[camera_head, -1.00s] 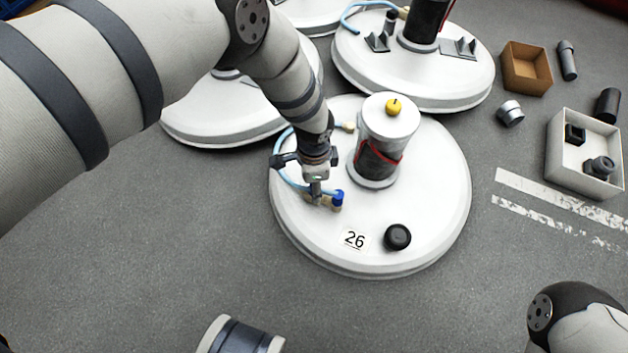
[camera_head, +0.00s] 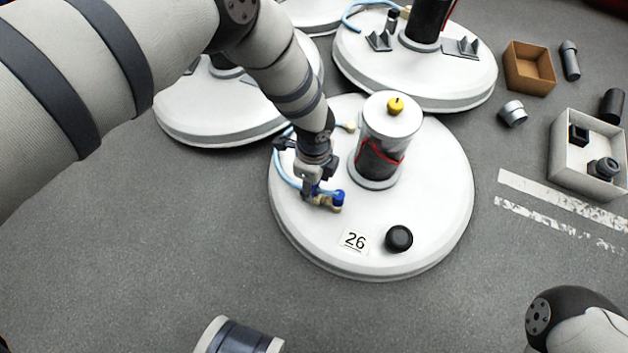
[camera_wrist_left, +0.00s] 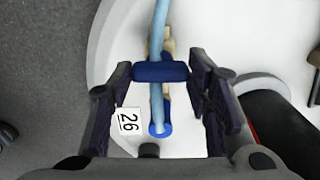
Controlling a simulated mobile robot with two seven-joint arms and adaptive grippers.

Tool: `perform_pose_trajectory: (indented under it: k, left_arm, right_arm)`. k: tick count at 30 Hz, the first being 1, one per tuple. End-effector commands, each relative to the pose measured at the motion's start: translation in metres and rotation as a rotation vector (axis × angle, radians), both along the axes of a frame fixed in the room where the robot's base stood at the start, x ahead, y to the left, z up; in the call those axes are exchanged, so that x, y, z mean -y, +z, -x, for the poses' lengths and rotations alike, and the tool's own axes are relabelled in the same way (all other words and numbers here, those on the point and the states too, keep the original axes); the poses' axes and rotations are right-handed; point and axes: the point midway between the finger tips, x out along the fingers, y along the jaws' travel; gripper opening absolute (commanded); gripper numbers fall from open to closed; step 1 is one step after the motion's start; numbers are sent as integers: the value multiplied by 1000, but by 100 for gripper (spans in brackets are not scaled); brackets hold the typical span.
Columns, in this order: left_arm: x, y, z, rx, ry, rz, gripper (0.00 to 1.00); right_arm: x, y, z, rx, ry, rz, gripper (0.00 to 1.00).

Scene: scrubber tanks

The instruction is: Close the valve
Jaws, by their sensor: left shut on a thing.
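The valve is a small brass fitting (camera_head: 324,203) with a blue end (camera_head: 339,197), on the white round tank lid marked 26 (camera_head: 430,200). In the left wrist view its blue handle (camera_wrist_left: 160,72) lies crosswise between the fingers, with a light-blue hose (camera_wrist_left: 157,100) running lengthwise past it and a blue ring (camera_wrist_left: 160,130) below. My left gripper (camera_head: 312,189) is at the valve, shut on the blue handle; both fingers touch its ends in the wrist view (camera_wrist_left: 160,76). In the head view the gripper partly hides the handle. My right gripper is out of view.
A clear-and-black cylinder with a yellow knob (camera_head: 395,106) stands on the lid right of my left gripper. A black cap (camera_head: 399,238) sits near the front. Other tanks stand behind. A brown box (camera_head: 530,68) and white bin (camera_head: 560,165) are at right.

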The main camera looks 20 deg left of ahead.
Motion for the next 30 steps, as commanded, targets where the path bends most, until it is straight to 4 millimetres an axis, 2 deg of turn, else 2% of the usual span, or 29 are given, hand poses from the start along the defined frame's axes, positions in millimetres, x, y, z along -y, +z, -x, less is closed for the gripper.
perform_pose_trajectory:
  k: [14,15,25,28,30]
  left_arm:
    - [-2,-1,1,-2,-13,-4,17]
    - [-2,-1,1,-2,-12,-4,53]
    - [-1,2,0,0,-11,-1,53]
    - [0,18,-1,2,-12,-1,53]
    - [-1,37,-1,2,-12,-2,53]
  right_arm:
    - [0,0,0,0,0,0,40]
    - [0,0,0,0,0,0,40]
    - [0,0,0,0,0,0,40]
    - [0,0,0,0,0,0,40]
    - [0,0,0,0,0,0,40]
